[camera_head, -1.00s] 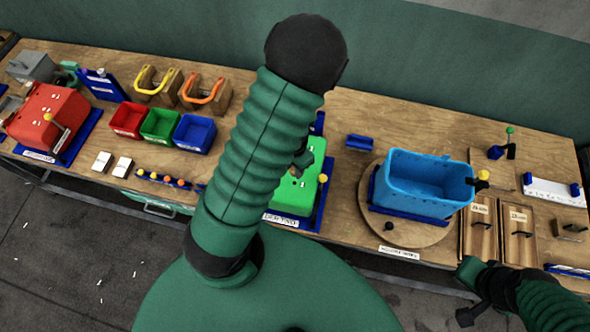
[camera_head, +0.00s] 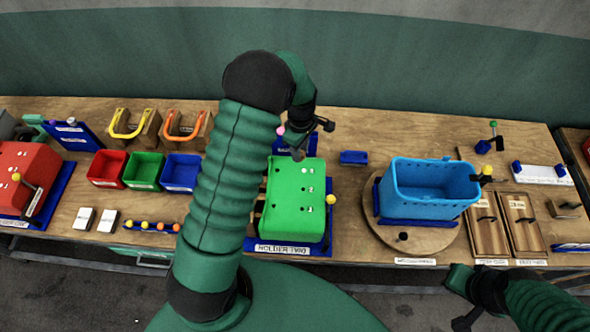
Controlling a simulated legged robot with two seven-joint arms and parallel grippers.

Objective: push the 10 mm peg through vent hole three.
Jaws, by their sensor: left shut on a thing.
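The green press block (camera_head: 283,215) stands on a blue base in the middle of the bench. Its top has a column of small holes with white marks; I cannot read which is hole three. A yellow-knobbed lever (camera_head: 330,200) is on its right side. My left gripper (camera_head: 299,152) is at the block's back edge, pointing down in front of a blue rack (camera_head: 308,143). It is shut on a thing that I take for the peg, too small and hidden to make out. A pink knob (camera_head: 281,130) shows beside it. My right gripper (camera_head: 462,304) is low at the right; its jaws are unclear.
A blue crate (camera_head: 432,206) sits on a round turntable to the right. Red, green and blue bins (camera_head: 181,172) and a red press (camera_head: 25,175) are to the left. My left arm covers the bench between the bins and the green block.

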